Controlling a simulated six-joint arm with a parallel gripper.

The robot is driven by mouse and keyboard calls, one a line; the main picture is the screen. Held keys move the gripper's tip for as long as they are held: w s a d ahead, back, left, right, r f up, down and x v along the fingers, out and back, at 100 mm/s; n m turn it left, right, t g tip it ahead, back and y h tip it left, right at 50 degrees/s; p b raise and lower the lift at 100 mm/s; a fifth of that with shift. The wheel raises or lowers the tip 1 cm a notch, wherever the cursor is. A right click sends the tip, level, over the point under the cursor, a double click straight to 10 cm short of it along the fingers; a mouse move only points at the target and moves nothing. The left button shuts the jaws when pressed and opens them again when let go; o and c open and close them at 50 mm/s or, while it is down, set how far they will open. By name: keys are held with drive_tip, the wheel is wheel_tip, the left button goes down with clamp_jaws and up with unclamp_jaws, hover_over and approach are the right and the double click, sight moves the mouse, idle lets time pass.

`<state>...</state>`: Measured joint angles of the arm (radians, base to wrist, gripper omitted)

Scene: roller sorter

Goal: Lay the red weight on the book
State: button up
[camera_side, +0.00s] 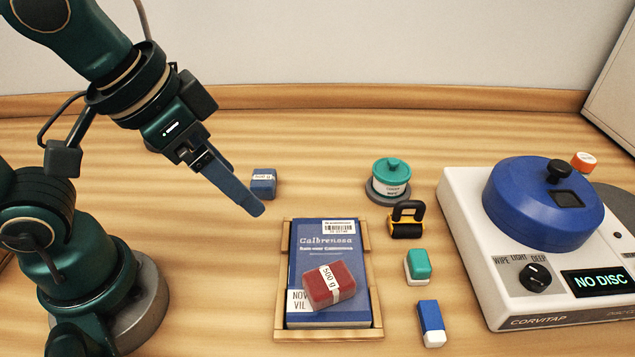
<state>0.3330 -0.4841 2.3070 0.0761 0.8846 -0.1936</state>
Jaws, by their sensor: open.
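The red weight (328,281), a block with a white band marked 500 g, lies on the lower half of the blue book (325,256), turned at a slight angle. The book lies flat in a shallow wooden tray (369,240), its title and barcode label showing above the weight. My gripper (254,208) is open and empty, up and to the left of the tray, apart from the weight and the book. Its fingers overlap in this view, so the gap between them is hard to see.
A blue weight (263,184) stands behind my gripper. Right of the tray are a teal-lidded jar (391,178), a yellow-black roller (407,221), a teal-white block (418,266) and a blue-white eraser (432,323). A white disc machine (520,255) reading NO DISC fills the right.

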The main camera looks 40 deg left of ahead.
drive_tip(key=a, duration=0.1)
drive_tip(key=s+a+n, duration=0.1)
drive_tip(key=a, duration=0.1)
drive_tip(key=s+a+n+y, duration=0.1)
drive_tip(key=a, duration=0.1)
drive_tip(key=shift+f+t, duration=0.3)
drive_tip(key=shift+f, duration=0.1)
